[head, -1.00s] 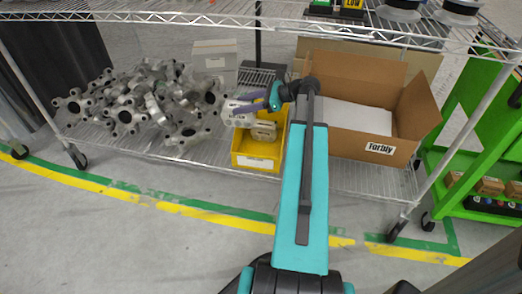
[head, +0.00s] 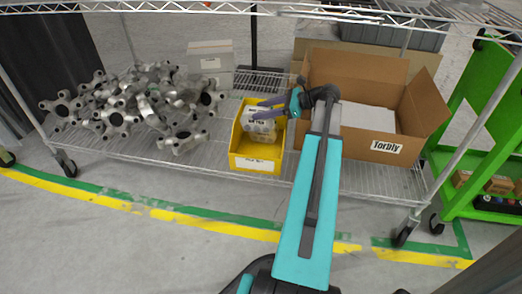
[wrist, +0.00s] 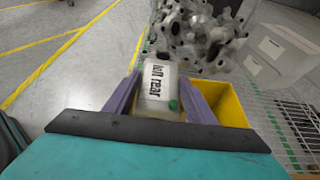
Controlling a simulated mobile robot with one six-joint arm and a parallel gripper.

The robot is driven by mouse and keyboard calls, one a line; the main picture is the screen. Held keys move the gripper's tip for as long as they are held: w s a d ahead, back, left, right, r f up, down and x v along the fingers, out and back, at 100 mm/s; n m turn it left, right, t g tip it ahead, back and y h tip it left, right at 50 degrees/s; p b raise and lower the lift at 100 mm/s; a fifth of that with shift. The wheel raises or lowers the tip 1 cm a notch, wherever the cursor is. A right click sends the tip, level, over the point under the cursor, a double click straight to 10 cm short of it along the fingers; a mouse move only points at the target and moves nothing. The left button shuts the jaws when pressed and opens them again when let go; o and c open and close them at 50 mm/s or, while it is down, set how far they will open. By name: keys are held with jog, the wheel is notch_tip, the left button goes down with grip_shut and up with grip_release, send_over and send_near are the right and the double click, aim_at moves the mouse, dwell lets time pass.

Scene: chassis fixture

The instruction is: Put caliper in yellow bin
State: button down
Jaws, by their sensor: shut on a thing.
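The caliper (head: 260,120) is a grey metal part with a white label; in the wrist view the label on the caliper (wrist: 158,76) reads "left rear", and a green spot shows on it. My gripper (head: 272,110) is shut on it, with a purple finger on each side; the fingers of my gripper (wrist: 160,108) also show in the wrist view. The yellow bin (head: 236,148) stands on the wire shelf, and the held caliper is over its opening. Part of the yellow bin (wrist: 228,102) shows right of the fingers. Another grey part seems to lie inside, partly hidden.
A pile of grey metal castings (head: 150,105) lies left of the bin. An open cardboard box (head: 372,146) stands to the right. A pale box (head: 210,58) is behind. A shelf post (head: 470,138) and the upper wire shelf (head: 200,8) frame the space.

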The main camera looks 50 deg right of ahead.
aim_at(263, 132)
jog(key=shift+r, duration=0.1)
jog(key=shift+f+b, duration=1)
jog(key=shift+f, duration=1.45)
jog(key=shift+f, duration=0.1)
jog(key=shift+f+b, duration=1.1)
jog(key=shift+f, duration=1.3)
jog(key=shift+f+b, duration=0.3)
jog(key=shift+f, duration=0.3)
jog(key=c, duration=0.8)
grip_release()
jog(key=shift+f, duration=0.15)
